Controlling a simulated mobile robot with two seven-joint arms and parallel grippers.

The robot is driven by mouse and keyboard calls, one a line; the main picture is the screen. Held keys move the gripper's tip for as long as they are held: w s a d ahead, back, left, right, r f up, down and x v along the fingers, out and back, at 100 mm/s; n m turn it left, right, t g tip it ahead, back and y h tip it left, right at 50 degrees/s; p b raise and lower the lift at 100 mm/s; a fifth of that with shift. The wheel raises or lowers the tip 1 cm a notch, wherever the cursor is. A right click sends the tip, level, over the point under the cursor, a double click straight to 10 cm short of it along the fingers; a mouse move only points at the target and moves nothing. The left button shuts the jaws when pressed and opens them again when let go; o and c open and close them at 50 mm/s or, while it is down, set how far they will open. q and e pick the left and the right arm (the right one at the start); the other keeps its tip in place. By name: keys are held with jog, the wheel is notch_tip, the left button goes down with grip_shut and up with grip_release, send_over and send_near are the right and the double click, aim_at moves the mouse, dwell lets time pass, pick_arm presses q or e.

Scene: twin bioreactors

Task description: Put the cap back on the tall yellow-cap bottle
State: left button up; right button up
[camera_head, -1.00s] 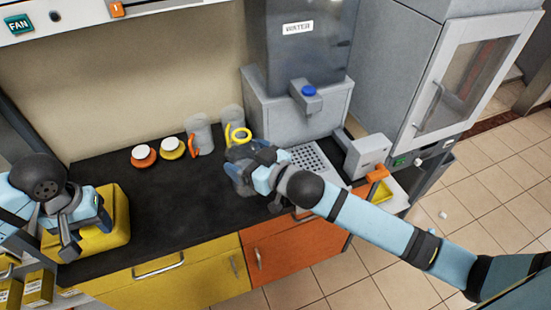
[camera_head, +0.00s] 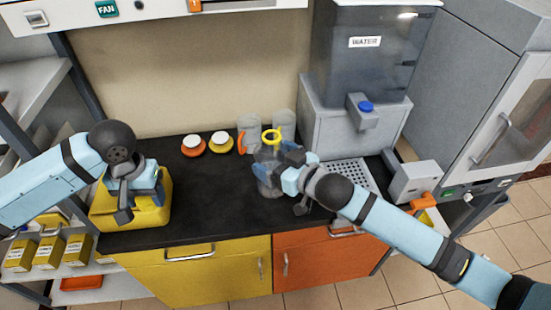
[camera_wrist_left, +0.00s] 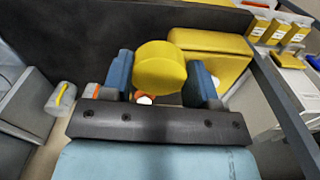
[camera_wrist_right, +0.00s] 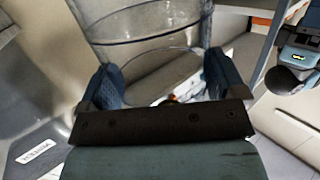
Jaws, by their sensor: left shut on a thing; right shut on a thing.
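The tall clear bottle with a yellow ring at its neck (camera_head: 271,136) is upright and open-topped at the counter's middle. My right gripper (camera_head: 278,162) is shut on its side; the clear wall also shows between the fingers in the right wrist view (camera_wrist_right: 160,65). My left gripper (camera_head: 138,195) is above the yellow box at the left, apart from the bottle. In the left wrist view, the left gripper (camera_wrist_left: 165,85) is shut on the round yellow cap (camera_wrist_left: 160,66). In the head view the cap cannot be told from the box.
The yellow box (camera_head: 105,210) stands on the black counter (camera_head: 220,212). Orange (camera_head: 193,146) and yellow (camera_head: 221,142) white-topped pieces and two clear jugs (camera_head: 250,130) stand behind. The water dispenser (camera_head: 350,125) is right of the bottle. Counter between both grippers is clear.

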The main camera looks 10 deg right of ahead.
pick_arm(q)
jog(key=w+d+r+m, duration=0.3)
jog(key=d+r, duration=0.1)
jog(key=d, duration=0.3)
jog(key=w+d+r+m, duration=0.3)
jog(key=d, duration=0.4)
notch_tip(320, 180, up, 9)
jog(key=m, duration=0.5)
send_over(270, 137)
jog(key=shift+w, duration=0.1)
jog(key=shift+f, duration=0.15)
jog(key=shift+f, duration=1.9)
jog(key=shift+f, duration=0.9)
jog(key=shift+f, duration=0.5)
